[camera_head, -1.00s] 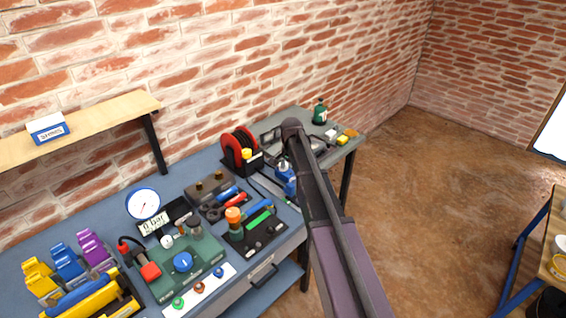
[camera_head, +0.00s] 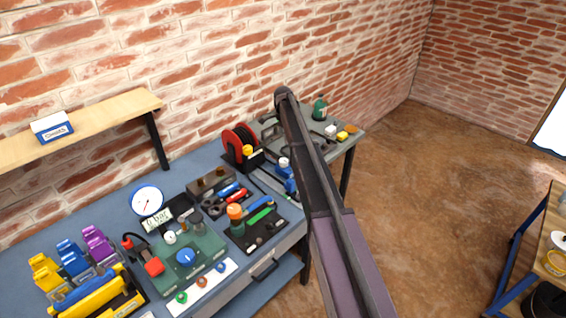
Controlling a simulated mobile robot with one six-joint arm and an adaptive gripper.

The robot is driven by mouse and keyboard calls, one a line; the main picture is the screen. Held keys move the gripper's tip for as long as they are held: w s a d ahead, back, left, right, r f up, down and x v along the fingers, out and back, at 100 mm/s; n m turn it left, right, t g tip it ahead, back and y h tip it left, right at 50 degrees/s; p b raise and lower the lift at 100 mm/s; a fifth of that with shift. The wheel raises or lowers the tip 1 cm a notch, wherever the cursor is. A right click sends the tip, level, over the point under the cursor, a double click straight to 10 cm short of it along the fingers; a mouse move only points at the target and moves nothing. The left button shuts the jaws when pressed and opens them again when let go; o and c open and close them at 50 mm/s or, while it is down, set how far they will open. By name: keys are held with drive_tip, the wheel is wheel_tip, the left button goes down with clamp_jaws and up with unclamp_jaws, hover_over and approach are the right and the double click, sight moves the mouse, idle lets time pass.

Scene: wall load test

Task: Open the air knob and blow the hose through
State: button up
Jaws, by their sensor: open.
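A green panel (camera_head: 203,247) on the blue-grey bench carries a round blue knob (camera_head: 186,257), probably the air knob. A round white gauge (camera_head: 147,201) and a small display (camera_head: 157,220) stand behind it. A short black line with red ends (camera_head: 154,266) runs at the panel's left; I cannot tell whether it is the hose. My dark arm rises from the bottom edge across the bench's right part, well right of the blue knob. My gripper does not show; it is out of sight beyond the raised arm joint.
Yellow, blue and purple clamps (camera_head: 98,242) stand at the bench's left. A wooden shelf (camera_head: 100,122) juts from the brick wall.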

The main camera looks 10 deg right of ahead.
sight(284, 161)
drive_tip(key=shift+f, duration=0.25)
drive_tip(key=f+b, duration=1.3)
drive_tip(key=shift+s+f+b, duration=0.15)
drive_tip(key=shift+s+b, duration=0.05)
drive_tip(key=shift+b, duration=0.15)
idle(0.4)
